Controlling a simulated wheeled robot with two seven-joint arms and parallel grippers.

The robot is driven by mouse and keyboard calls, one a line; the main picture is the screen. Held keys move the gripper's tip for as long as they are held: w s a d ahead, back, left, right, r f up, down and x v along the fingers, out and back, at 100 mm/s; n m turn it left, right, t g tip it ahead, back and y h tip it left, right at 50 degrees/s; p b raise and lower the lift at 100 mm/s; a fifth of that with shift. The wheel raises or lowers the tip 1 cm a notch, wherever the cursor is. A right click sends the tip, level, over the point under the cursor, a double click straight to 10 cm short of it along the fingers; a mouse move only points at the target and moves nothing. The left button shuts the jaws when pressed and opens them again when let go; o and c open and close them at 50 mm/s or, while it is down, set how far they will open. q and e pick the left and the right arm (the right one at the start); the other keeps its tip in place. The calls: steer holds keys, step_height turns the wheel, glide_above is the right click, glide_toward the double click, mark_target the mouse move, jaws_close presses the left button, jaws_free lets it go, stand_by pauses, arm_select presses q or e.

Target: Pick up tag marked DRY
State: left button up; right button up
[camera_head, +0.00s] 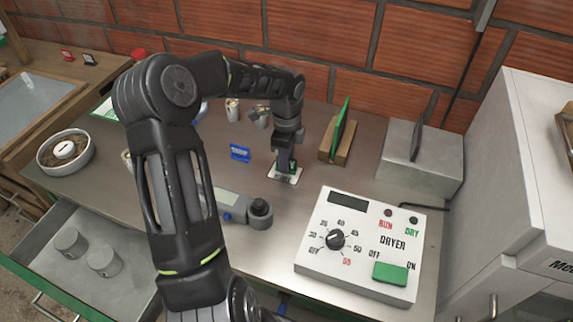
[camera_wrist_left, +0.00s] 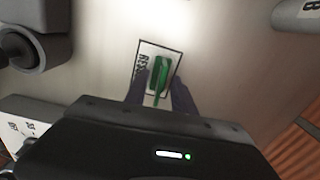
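A small green tag (camera_wrist_left: 159,73) stands on a white card with dark lettering that starts "RES" (camera_wrist_left: 144,56) in the left wrist view. Any lettering on the tag is not readable. My left gripper (camera_wrist_left: 161,98) has its two dark fingers apart, one on each side of the green tag. In the head view the left gripper (camera_head: 287,165) points down at the card (camera_head: 284,178) on the steel table, and mostly hides the tag. A blue tag (camera_head: 240,153) stands apart to the left of it. My right gripper is not in view.
A white dryer box (camera_head: 345,262) with a dial and green switch stands front right. A green board in a wooden stand (camera_head: 337,150), a grey metal block (camera_head: 420,165) and a grey meter (camera_head: 258,212) are nearby. An open drawer (camera_head: 60,262) holds two metal cans.

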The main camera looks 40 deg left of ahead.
arm_select(q)
steer(key=shift+c, duration=0.5)
jaws_close()
